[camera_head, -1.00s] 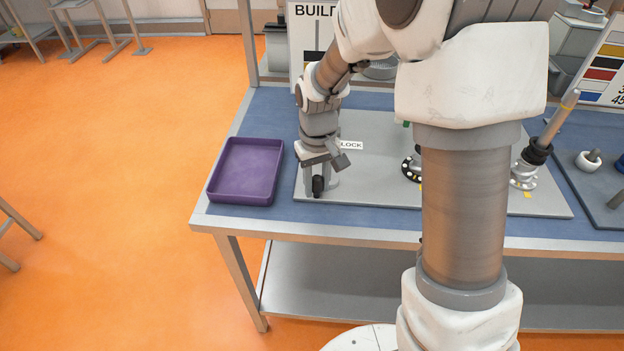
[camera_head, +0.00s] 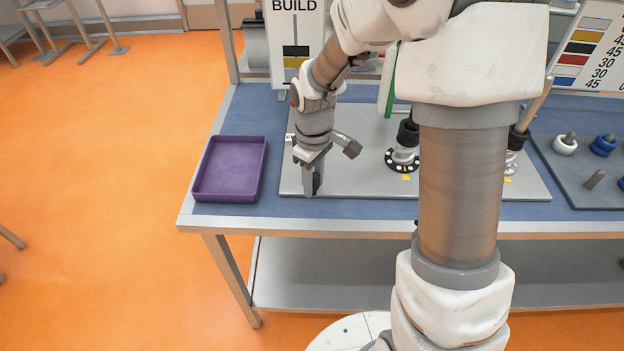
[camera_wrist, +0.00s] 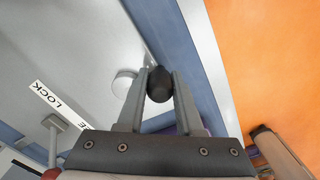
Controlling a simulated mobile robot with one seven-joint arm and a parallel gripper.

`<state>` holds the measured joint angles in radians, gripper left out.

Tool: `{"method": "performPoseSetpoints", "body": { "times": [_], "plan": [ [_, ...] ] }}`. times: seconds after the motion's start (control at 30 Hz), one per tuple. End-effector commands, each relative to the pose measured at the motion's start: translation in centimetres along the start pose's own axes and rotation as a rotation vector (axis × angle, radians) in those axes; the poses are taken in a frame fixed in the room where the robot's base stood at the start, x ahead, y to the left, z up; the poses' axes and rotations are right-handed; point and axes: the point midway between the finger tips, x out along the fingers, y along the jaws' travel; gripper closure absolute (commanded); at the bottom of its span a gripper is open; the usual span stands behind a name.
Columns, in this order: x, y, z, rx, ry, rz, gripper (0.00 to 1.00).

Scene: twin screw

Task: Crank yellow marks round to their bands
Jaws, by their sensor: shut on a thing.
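My gripper (camera_head: 312,188) points down at the front left of the grey board (camera_head: 352,186). In the wrist view its fingers (camera_wrist: 159,90) are shut on a black knob (camera_wrist: 159,84). A pale round disc (camera_wrist: 124,83) sits just beside the left finger. A second screw base (camera_head: 511,163) is partly behind my arm, with another yellow patch (camera_head: 507,180). Their turning marks are too small to tell.
A purple tray (camera_head: 227,197) lies left of the board. A BUILD sign (camera_head: 296,40) and a green upright strip (camera_head: 388,85) stand behind. A LOCK label (camera_wrist: 48,103) shows in the wrist view.

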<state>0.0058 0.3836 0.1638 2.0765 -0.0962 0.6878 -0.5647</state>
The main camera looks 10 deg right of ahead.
Motion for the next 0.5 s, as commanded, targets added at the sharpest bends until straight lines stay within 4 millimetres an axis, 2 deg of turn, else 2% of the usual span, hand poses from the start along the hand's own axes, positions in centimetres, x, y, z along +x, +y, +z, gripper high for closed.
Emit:
{"method": "performPoseSetpoints", "body": {
  "times": [0.27,0.3,0.43,0.47,0.5],
  "plan": [
    [0.10,0.03,0.12,0.001,-0.003,-0.001,1.00],
    [0.10,0.03,0.12,0.001,-0.003,-0.001,0.63],
    [0.09,0.02,0.10,0.002,-0.002,-0.001,0.40],
    [0.08,0.02,0.09,0.002,-0.002,-0.001,0.36],
    [0.07,0.02,0.08,0.002,-0.002,-0.001,0.36]
  ]
}}
